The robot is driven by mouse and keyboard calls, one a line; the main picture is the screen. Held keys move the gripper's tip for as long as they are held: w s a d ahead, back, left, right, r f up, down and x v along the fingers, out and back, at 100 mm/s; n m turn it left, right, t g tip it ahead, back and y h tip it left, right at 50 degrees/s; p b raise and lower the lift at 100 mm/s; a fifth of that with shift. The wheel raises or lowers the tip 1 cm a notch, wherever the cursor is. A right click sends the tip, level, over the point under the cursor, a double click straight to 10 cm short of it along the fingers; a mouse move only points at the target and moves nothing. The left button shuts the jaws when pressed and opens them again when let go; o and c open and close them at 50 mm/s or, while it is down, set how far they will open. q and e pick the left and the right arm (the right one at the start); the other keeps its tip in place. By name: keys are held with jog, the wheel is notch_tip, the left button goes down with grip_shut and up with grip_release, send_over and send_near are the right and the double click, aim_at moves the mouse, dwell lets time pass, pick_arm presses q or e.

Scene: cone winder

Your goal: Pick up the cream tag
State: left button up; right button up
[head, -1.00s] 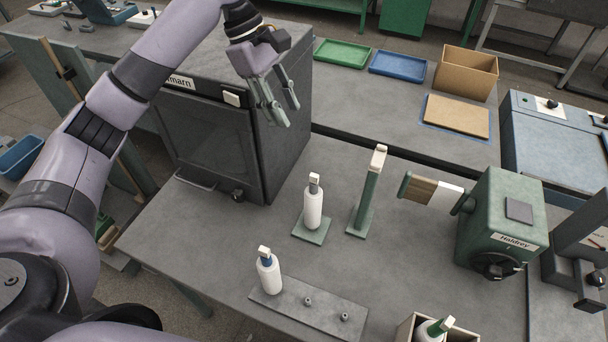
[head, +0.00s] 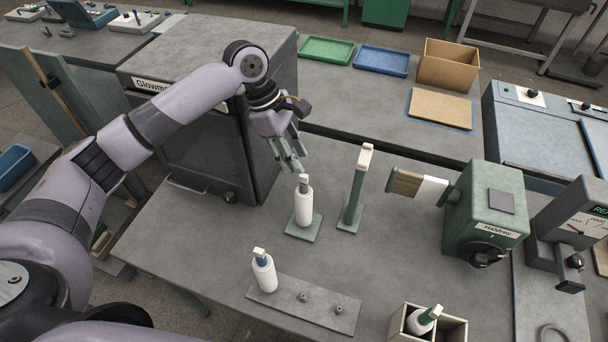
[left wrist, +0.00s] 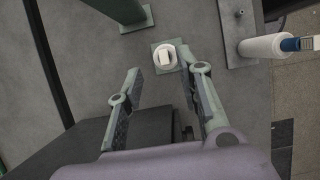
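Several small cream pieces are in view, and I cannot tell for certain which is the cream tag. One (head: 304,177) tops a white bobbin (head: 304,208) with a dark neck, upright on a green base (head: 303,232); it shows from above in the left wrist view (left wrist: 165,57). Another (head: 366,151) sits on a green post (head: 355,190). A third (head: 259,252) tops a blue-necked bobbin (head: 265,275). My left gripper (head: 292,167) is open and empty, above and beside the dark-necked bobbin. In the left wrist view, that bobbin appears ahead, between the open fingers (left wrist: 168,70). My right gripper is out of view.
A dark oven-like cabinet (head: 206,150) stands close behind my left gripper. A grey peg board (head: 325,311), an open box (head: 460,326) with a green-necked bobbin and a green winder (head: 490,210) share the table. The front left tabletop is clear.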

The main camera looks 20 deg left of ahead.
aim_at(303, 175)
pick_arm(q)
jog(key=shift+s+d+f+p, duration=0.15)
jog(key=shift+f+p, duration=0.2)
jog(key=p+x, duration=0.1)
jog(key=x, duration=0.2)
jog(key=shift+s+f, duration=0.1)
jog(key=shift+f, duration=0.2)
jog(key=shift+d+f, duration=0.15)
jog(key=shift+f, duration=0.2)
jog(key=shift+c, duration=0.2)
jog(key=c, duration=0.7)
